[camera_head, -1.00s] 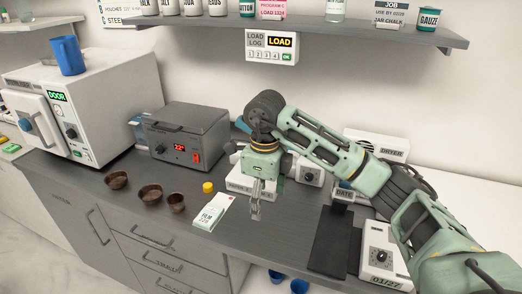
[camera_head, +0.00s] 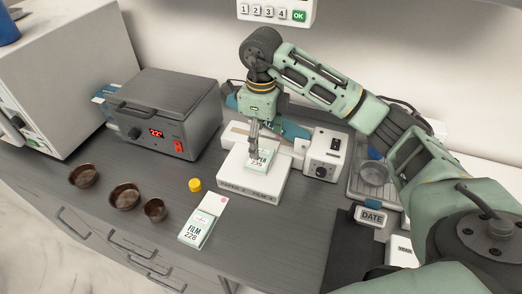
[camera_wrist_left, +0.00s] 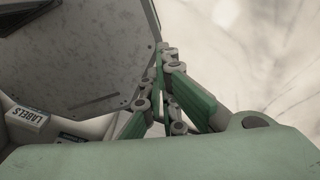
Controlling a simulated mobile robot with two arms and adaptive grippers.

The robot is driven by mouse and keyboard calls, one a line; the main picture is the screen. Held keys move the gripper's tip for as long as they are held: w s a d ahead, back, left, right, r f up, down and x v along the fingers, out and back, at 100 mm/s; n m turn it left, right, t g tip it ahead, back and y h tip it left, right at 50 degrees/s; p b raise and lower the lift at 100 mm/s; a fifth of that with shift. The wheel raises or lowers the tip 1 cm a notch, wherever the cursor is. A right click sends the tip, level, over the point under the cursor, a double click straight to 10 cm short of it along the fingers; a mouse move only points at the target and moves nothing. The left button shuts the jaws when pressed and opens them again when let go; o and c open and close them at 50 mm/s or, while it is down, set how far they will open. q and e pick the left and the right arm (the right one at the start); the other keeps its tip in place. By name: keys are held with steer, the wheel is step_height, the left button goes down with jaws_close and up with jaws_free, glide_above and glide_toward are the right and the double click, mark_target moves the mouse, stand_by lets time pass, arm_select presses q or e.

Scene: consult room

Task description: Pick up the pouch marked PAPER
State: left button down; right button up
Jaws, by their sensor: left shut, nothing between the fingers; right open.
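The pouch marked PAPER (camera_head: 259,161) is a small white and green packet on top of the low white sealer-like block (camera_head: 240,183). Its label is partly covered and a number shows under it. My right gripper (camera_head: 253,149) points down at the pouch, fingertips at its upper left edge, open. I cannot tell whether they touch it. A similar pouch marked FILM (camera_head: 195,229) lies on the dark counter to the left and nearer. My left gripper (camera_wrist_left: 163,92) is shut and empty in the left wrist view, away from the pouches.
A yellow cap (camera_head: 195,185) and several brown bowls (camera_head: 124,196) sit left of the pouches. A grey heated box (camera_head: 170,115) stands behind. A white device with a knob (camera_head: 325,155) and a DATE block (camera_head: 372,217) are to the right. The front counter is mostly clear.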

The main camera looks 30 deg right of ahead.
mark_target(262, 156)
steer(key=shift+s+f+p, duration=0.2)
steer(key=shift+f+p, duration=0.3)
steer(key=shift+f, duration=0.25)
step_height(262, 156, down, 4)
steer(key=shift+w+r+p, duration=0.1)
steer(key=shift+w+p, duration=0.05)
steer(key=shift+p, duration=0.7)
steer(key=shift+f, duration=0.45)
arm_select(q)
steer(key=r, duration=0.1)
steer(key=w+r, duration=0.1)
steer(key=r, duration=0.1)
steer(key=shift+w+d, duration=0.1)
steer(key=shift+d, duration=0.05)
arm_select(e)
steer(key=c, duration=0.7)
arm_select(q)
steer(key=shift+s+r, duration=0.1)
steer(key=shift+s, duration=0.1)
arm_select(e)
steer(key=shift+d+r, duration=0.1)
steer(key=shift+r, duration=0.05)
